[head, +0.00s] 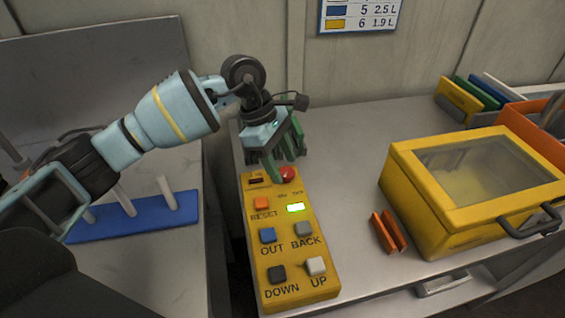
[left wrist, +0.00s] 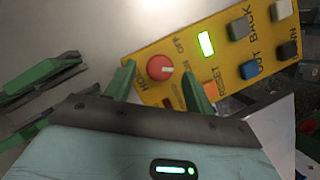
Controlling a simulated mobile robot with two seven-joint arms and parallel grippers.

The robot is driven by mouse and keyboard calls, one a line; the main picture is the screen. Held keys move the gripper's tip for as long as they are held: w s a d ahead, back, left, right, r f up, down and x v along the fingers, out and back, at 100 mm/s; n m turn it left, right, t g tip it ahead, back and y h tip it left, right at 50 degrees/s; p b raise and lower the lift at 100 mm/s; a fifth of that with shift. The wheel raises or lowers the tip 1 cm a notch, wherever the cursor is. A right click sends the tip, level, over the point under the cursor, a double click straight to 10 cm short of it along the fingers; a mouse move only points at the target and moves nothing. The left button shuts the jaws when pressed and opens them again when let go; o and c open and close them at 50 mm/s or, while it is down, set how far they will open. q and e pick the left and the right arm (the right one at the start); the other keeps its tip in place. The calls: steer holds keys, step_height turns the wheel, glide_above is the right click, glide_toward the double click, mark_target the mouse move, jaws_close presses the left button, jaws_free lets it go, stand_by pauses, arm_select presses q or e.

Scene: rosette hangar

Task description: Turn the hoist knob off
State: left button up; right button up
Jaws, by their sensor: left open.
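The hoist knob is a round red knob (head: 287,174) at the far end of the yellow control box (head: 290,250). In the left wrist view the knob (left wrist: 160,67) shows a white mark pointing towards the ON label, not OFF. My left gripper (head: 284,163) is above that end of the box. In the left wrist view its green fingers (left wrist: 159,85) are apart, one on each side of the knob. Whether they touch it I cannot tell. My right gripper is not in view.
The box has a lit green display (head: 295,208) and several push buttons, including an orange RESET (head: 262,203). A yellow lidded case (head: 415,205) and an orange bracket (head: 389,234) stand to the right. A blue pegged base (head: 140,218) is at left. Green-and-dark pieces (left wrist: 40,80) lie beside the box.

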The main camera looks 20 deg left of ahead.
arm_select(q)
steer(key=shift+d+f, duration=0.2)
steer(key=shift+f, duration=0.35)
steer(key=c, duration=1)
